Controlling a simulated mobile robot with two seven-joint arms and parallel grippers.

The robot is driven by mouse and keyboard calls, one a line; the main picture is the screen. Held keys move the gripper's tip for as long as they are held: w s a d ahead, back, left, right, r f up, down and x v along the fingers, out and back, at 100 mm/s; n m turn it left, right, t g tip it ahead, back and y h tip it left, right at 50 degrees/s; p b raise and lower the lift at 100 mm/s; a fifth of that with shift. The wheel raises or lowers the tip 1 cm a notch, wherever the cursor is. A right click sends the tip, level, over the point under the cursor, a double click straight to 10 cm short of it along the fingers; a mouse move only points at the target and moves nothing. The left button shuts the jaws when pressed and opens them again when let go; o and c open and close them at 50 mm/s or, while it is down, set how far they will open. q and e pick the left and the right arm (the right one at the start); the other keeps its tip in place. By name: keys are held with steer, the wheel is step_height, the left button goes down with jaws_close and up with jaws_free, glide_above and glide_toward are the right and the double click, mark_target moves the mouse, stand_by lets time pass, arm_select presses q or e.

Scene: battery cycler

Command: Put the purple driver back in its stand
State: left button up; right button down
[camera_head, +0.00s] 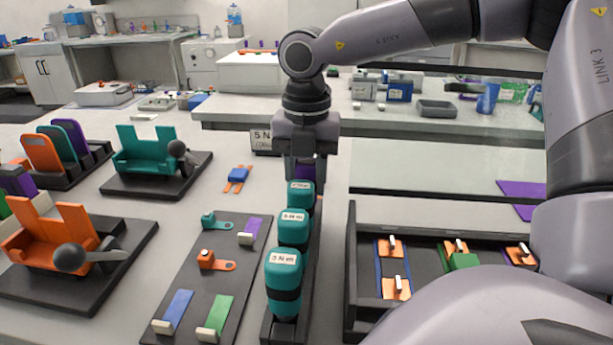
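The dark driver stand (311,275) runs from front to back near the middle of the table. Several teal drivers with white labels (285,270) stand upright in it. My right gripper (306,172) points straight down at the far end of the stand, just behind the farthest teal driver. A purple body, the purple driver (308,171), shows between its fingers and seems to fill the gap. The teal drivers hide its lower part, so I cannot tell whether it sits in the stand. My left gripper is not in view.
A dark board with coloured tabs (193,290) lies left of the stand. A dark tray with small parts (352,262) lies right of it. Orange (62,240) and teal (147,152) fixtures stand at left. A label sign (262,140) stands beside the gripper.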

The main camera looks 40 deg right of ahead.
steer(key=c, duration=0.7)
jaws_free()
step_height(320, 180, up, 12)
steer(key=shift+r+p, duration=0.15)
steer(key=shift+p, duration=0.5)
